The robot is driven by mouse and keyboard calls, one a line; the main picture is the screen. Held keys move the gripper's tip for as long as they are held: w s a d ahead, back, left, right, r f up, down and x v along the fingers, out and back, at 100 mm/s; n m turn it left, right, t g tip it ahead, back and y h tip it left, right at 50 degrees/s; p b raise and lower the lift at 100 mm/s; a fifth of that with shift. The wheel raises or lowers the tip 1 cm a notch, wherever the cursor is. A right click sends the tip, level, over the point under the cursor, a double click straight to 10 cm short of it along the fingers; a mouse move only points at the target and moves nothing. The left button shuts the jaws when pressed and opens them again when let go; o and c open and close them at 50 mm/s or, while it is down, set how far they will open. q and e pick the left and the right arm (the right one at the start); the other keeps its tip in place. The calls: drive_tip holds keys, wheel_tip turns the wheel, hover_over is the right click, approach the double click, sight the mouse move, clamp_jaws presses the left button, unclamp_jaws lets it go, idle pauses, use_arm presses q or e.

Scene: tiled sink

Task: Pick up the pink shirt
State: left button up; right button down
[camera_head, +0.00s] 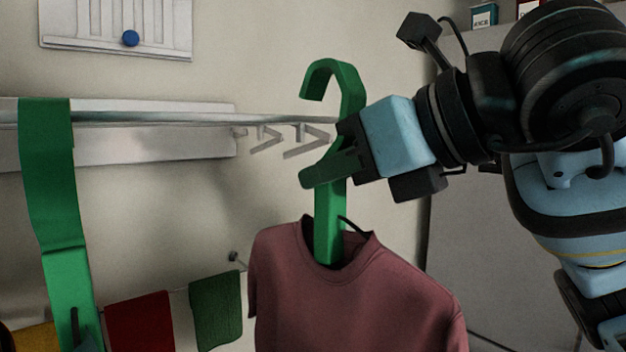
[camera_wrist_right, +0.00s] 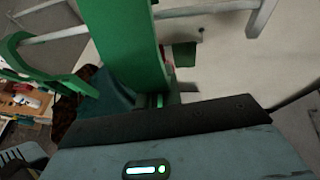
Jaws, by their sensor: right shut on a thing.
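The pink shirt (camera_head: 350,300) is a dusty-pink tee in the head view. It hangs from a green hanger (camera_head: 330,215) that comes up out of its collar. My right gripper (camera_head: 335,165) is shut on the hanger's stem, below the hook and above the collar. The hook's open tip shows above the line of the rail (camera_head: 200,118); I cannot tell whether hook and rail touch. In the right wrist view the green hanger (camera_wrist_right: 122,45) fills the space before the gripper, and the shirt is mostly hidden. My left gripper is not in view.
A second green hanger (camera_head: 48,200) hangs at the left of the rail. Grey angular hooks (camera_head: 290,142) stick out near the rail's end. A string of small cloths, red (camera_head: 140,322) and green (camera_head: 216,310), runs below. A white board (camera_head: 115,25) is on the wall.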

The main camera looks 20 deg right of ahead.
sight(346, 266)
drive_tip(key=s+d+r, duration=0.1)
drive_tip(key=s, duration=1)
drive_tip(key=shift+s+d, duration=0.15)
drive_tip(key=shift+s, duration=0.15)
drive_tip(key=shift+w, duration=0.1)
